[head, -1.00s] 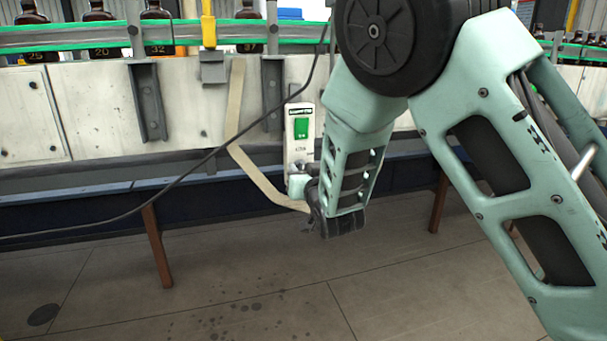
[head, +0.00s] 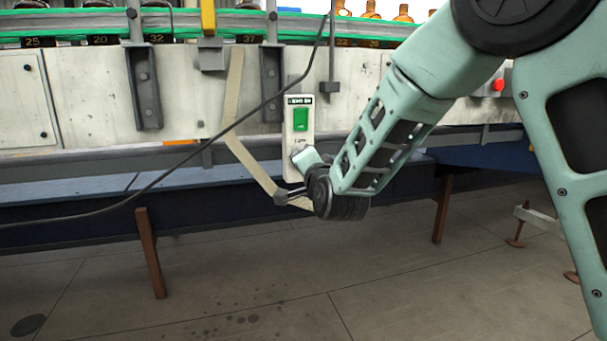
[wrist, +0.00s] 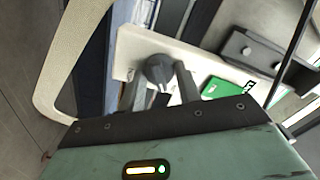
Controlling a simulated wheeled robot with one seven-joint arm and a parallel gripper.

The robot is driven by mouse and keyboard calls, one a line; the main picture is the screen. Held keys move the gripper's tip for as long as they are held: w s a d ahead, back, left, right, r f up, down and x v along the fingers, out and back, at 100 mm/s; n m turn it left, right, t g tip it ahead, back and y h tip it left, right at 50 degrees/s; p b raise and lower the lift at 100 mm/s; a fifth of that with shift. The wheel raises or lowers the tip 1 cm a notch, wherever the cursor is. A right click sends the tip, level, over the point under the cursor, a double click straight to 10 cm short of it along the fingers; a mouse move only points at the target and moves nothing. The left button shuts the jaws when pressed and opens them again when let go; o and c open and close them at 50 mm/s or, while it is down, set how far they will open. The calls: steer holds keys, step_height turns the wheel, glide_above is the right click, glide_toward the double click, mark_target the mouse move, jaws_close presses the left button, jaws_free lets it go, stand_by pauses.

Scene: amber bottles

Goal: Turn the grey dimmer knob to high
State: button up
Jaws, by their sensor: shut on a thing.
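The grey dimmer knob (wrist: 157,70) sits on the lower part of a white switch box (head: 291,172). In the wrist view my gripper (wrist: 160,76) has one finger on each side of the knob and is shut on it. In the head view my gripper (head: 300,157) reaches the lower part of the box from the right and mostly hides the knob. Which setting the knob points to cannot be read.
A green rocker switch (head: 301,119) is above the knob, under a small label. A beige strap (head: 236,120) and a dark cable (head: 190,158) hang close to the left. A red button (head: 498,85) is farther right. Bottles stand on the conveyor above.

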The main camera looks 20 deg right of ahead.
steer(key=shift+f+m+b, duration=0.2)
steer(key=shift+m+b, duration=4.75)
steer(key=shift+m, duration=1.25)
steer(key=o, duration=1)
steer(key=shift+c, duration=0.2)
steer(key=shift+s+r, duration=0.1)
steer(key=s+p, duration=0.4)
steer(key=s, duration=1.3)
steer(key=shift+s, duration=0.15)
steer(key=shift+a, duration=0.1)
